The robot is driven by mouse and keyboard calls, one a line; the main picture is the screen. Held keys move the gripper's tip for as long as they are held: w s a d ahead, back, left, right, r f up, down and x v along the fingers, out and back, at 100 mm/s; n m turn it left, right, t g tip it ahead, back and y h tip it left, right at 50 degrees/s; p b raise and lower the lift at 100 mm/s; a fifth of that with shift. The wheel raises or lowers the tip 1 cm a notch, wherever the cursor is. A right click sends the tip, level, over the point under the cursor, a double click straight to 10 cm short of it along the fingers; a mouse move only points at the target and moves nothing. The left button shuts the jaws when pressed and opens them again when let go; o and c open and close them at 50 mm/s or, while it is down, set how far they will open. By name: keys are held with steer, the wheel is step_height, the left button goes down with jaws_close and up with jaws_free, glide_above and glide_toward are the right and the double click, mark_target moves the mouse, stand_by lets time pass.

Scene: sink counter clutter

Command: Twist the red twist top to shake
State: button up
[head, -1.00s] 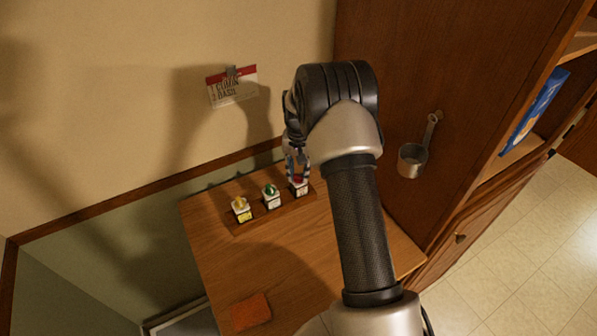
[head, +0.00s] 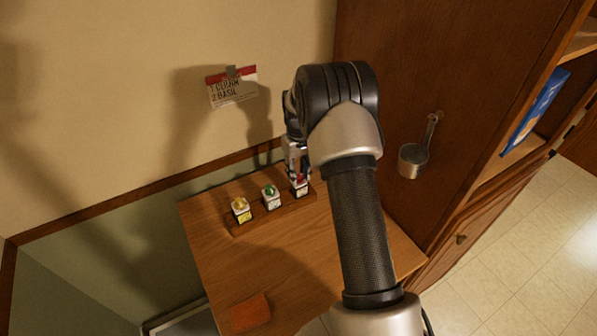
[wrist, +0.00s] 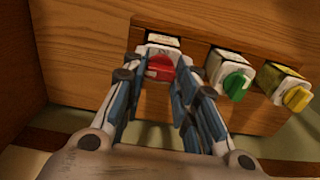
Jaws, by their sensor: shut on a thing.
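The red twist top (wrist: 160,67) sits on a small white jar with a dark label (head: 300,190), at the right end of a wooden rack in the head view. My gripper (wrist: 155,84) reaches it from above, with one finger on each side of the red top. It is shut on the red top. In the head view my gripper (head: 298,172) and arm hide part of the jar. The exact contact of the fingertips is hard to see.
A green-topped jar (head: 271,195) and a yellow-topped jar (head: 241,209) stand left in the same rack (head: 285,210). An orange cloth (head: 250,312) lies at the table's front. A card (head: 232,90) and a metal scoop (head: 412,160) hang nearby.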

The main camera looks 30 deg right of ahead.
mark_target(299, 175)
stand_by(0.4)
steer(key=o, duration=1.1)
step_height(299, 175, up, 12)
steer(key=shift+r, duration=0.1)
